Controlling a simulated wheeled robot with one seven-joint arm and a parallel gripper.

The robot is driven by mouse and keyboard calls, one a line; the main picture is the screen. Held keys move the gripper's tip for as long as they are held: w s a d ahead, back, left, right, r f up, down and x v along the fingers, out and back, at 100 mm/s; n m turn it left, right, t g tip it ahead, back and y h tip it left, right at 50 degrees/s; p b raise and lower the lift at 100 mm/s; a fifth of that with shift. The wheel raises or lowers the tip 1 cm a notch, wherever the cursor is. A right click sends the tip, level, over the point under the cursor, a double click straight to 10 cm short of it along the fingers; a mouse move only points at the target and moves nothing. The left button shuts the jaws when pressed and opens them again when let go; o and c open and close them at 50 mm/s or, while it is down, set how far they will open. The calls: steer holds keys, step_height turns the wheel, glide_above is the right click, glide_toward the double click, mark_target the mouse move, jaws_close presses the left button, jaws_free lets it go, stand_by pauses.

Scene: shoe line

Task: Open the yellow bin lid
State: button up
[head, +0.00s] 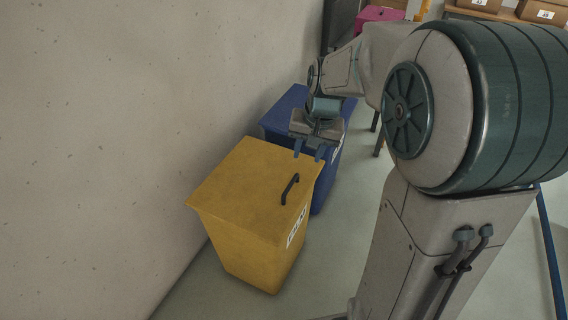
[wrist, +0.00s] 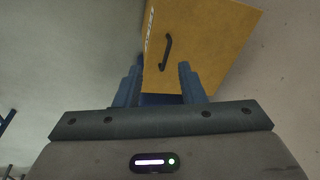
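The yellow bin (head: 256,195) stands on the floor beside the wall, its flat lid closed. A dark bar handle (head: 290,188) is on the lid near its right edge. In the wrist view the yellow lid (wrist: 205,45) lies ahead of my gripper, with the handle (wrist: 166,51) beyond and roughly between the fingers. My gripper (head: 309,150) is above the far right corner of the bin, apart from the handle. Its two blue fingers (wrist: 158,82) are spread open with nothing between them.
A blue bin (head: 287,108) stands right behind the yellow one, partly hidden by my arm. A pink bin (head: 380,14) is farther back. Boxes (head: 540,11) sit on a shelf at the upper right. The concrete wall (head: 130,120) is close on the left; floor right of the bin is clear.

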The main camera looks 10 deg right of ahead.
steer(key=w+f+m+b, duration=0.2)
steer(key=w+f, duration=0.5)
steer(key=w, duration=0.1)
steer(key=m+b, duration=0.1)
glide_toward(290, 184)
steer(key=shift+g+y, duration=0.4)
steer(key=f, duration=0.5)
steer(key=w+f, duration=0.1)
steer(key=f, duration=0.2)
steer(key=shift+w+a, duration=0.1)
steer(key=shift+a, duration=0.25)
jaws_close()
steer(key=shift+r, duration=0.1)
